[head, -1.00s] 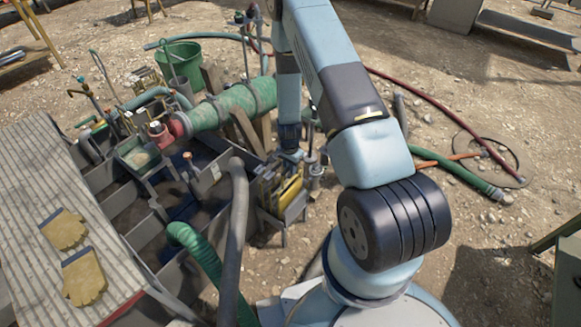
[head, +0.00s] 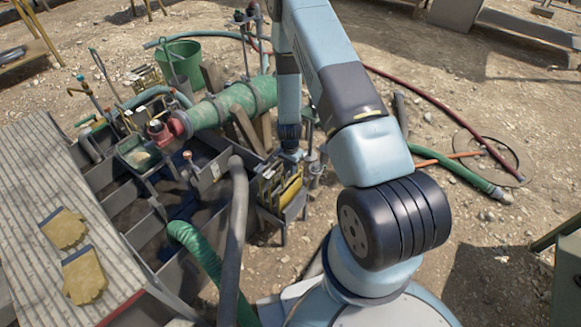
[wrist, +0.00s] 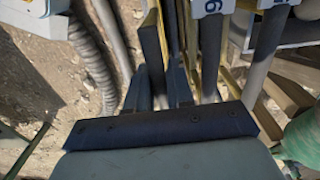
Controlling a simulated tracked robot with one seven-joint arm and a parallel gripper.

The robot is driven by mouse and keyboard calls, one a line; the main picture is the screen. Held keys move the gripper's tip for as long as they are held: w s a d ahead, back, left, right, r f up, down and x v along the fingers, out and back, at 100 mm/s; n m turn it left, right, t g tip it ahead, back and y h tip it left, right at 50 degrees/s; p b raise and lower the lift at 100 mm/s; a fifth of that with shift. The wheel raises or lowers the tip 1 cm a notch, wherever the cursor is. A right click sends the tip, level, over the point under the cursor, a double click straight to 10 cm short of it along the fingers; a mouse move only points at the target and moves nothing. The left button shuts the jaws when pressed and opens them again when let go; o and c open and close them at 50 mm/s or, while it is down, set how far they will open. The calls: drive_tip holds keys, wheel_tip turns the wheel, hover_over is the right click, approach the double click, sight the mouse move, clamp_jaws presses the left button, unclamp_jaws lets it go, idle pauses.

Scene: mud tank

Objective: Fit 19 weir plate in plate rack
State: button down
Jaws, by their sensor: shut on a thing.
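My gripper (head: 291,157) is at the end of my lowered arm, right over the plate rack (head: 284,216) in the head view. In the wrist view my gripper's fingers (wrist: 160,90) are shut on a dark narrow plate (wrist: 152,48), seen nearly edge-on. I take this as the weir plate; its number cannot be read. Its lower part is hidden among the rack's yellow-edged parts, so I cannot tell how deep it sits. Other plates stand close beside it, one with a white tag (wrist: 208,6) that shows part of a number.
The mud tank (head: 130,200) with grey dividers lies left of the rack. A thick grey hose (head: 238,220) and a green hose (head: 195,245) pass close to the rack's left. A green pipe (head: 235,103) lies behind. Yellow gloves (head: 75,255) rest on the boards. Open ground lies right.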

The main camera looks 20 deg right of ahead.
drive_tip(key=shift+f, duration=0.2)
drive_tip(key=c, duration=0.9)
unclamp_jaws()
wheel_tip(320, 180, up, 14)
drive_tip(key=shift+w+f, duration=0.1)
drive_tip(key=shift+f, duration=0.1)
idle(0.4)
